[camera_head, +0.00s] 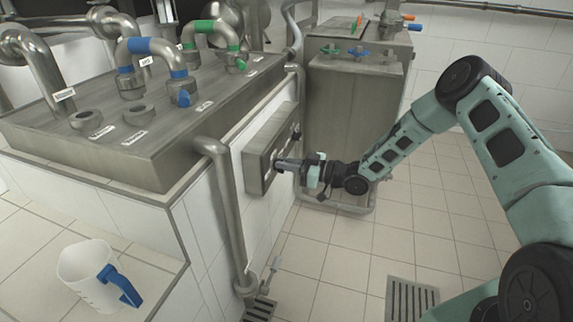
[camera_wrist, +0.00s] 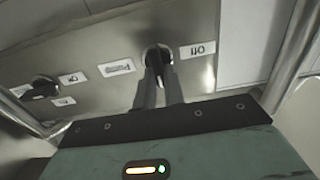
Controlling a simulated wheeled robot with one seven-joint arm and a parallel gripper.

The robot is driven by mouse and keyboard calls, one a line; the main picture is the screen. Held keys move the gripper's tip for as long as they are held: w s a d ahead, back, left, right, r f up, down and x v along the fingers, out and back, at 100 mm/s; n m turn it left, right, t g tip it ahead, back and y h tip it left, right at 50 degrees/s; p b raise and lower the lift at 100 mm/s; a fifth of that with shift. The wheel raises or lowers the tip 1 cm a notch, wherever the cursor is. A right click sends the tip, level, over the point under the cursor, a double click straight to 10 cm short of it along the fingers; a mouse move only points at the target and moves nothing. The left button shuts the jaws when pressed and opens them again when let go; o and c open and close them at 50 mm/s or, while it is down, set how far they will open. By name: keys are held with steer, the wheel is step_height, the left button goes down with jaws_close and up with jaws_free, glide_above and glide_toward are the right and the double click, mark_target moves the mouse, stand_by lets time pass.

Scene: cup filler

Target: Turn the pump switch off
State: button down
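The pump switch (camera_wrist: 157,53) is a dark round knob on a steel control panel (camera_head: 258,170). In the wrist view, labels that appear upside down flank it: "Off" (camera_wrist: 198,49) on the right and one that seems to read "Pump" (camera_wrist: 117,68) on the left. My gripper (camera_wrist: 160,72) reaches the knob with its two fingers close together, one on each side of its grip. The fingers appear closed on it and hide most of the grip, so its exact angle is unclear. In the head view my gripper (camera_head: 278,166) is at the panel's near part.
A second dark knob (camera_wrist: 42,88) sits farther along the panel. A vertical steel pipe (camera_head: 228,215) stands left of the panel. A steel tank (camera_head: 345,110) stands behind my gripper. A white jug with a blue handle (camera_head: 88,270) stands on the tiled ledge. The floor at right is open.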

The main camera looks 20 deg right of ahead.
steer(key=shift+n, duration=0.3)
steer(key=n+b, duration=0.1)
steer(key=n, duration=0.2)
steer(key=n+b, duration=0.1)
steer(key=n, duration=0.2)
steer(key=n+b, duration=0.2)
steer(key=n, duration=0.1)
steer(key=shift+s+a+f, duration=0.25)
steer(key=shift+s+f, duration=0.1)
steer(key=shift+f, duration=0.05)
steer(key=n+b, duration=0.2)
steer(key=n, duration=0.1)
steer(key=n+b, duration=0.2)
steer(key=shift+s+f, duration=0.1)
steer(key=shift+f, duration=0.2)
steer(key=shift+n+b, duration=1.25)
steer(key=shift+n, duration=0.35)
steer(key=c, duration=1.5)
jaws_free()
steer(key=shift+s+r, duration=0.1)
